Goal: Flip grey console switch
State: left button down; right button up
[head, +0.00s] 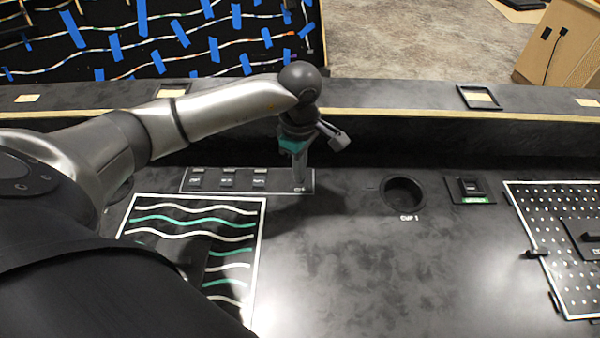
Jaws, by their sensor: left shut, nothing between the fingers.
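A narrow switch panel (211,187) with a light outline lies on the dark console top, left of the middle. It carries several small dark grey switches, one of them a middle switch (228,182), with labels too small to read. My left gripper (300,182) points down over the panel's right end, its fingers shut and empty. It hides whatever sits at that end, and I cannot tell whether it touches the panel. A separate dark switch (471,187) with a green label stands to the right. My right gripper is not in view.
A round cup recess (403,193) lies right of the gripper. A pegboard panel (550,230) is at the far right, and a board with wavy lines (240,262) lies front left. A raised ledge (400,97) runs behind. The front middle is clear.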

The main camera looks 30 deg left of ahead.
pick_arm(q)
jog(key=shift+f, duration=0.15)
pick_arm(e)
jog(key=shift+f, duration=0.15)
pick_arm(q)
jog(key=shift+f+b, duration=1.4)
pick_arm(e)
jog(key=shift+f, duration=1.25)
pick_arm(q)
jog(key=shift+w+a, duration=0.1)
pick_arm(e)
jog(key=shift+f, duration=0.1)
pick_arm(q)
jog(key=shift+w+a+f+b, duration=0.25)
jog(key=shift+w+a+b, duration=0.45)
jog(key=shift+w+b, duration=0.2)
jog(key=shift+s, duration=0.1)
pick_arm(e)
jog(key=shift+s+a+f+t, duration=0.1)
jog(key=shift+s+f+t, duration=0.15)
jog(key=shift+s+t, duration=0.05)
